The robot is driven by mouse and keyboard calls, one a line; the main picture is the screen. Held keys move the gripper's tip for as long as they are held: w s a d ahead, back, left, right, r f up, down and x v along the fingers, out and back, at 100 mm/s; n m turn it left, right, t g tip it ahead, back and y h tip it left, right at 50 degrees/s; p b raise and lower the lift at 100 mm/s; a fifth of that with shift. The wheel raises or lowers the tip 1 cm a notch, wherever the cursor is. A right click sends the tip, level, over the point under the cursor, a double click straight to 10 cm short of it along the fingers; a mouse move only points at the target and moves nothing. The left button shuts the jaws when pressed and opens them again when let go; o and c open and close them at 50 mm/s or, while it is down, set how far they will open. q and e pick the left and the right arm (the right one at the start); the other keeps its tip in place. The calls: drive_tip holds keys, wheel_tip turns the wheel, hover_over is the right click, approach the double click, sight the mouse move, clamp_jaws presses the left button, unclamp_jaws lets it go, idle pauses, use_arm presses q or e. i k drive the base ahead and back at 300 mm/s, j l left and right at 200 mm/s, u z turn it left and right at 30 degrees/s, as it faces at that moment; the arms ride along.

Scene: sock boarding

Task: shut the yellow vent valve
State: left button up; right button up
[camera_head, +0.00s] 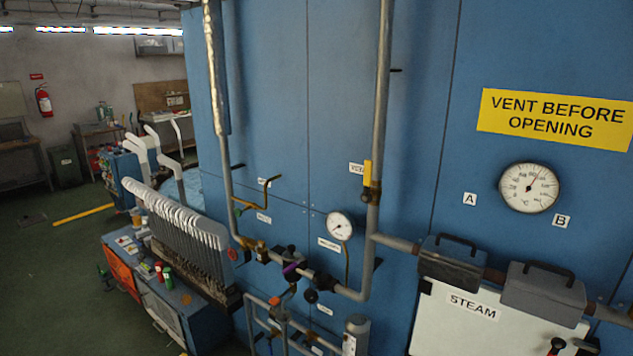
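The yellow vent valve has a yellow lever (367,173) on the grey vertical pipe in the middle of the head view. The lever stands upright, along the pipe, above a small brass-coloured body (370,195). A small white label (356,168), too small to read surely, sits just left of it. Neither of my grippers can be made out in this view, and nothing touches the lever.
A blue panel wall carries a small gauge (340,226), a large dial (529,188) and a yellow "VENT BEFORE OPENING" sign (554,118). Grey clamp boxes (541,290) and a white "STEAM" panel (440,322) stand lower right. A rack of white forms (180,215) stands left.

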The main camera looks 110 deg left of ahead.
sight(366, 196)
drive_tip(key=u, duration=3.35)
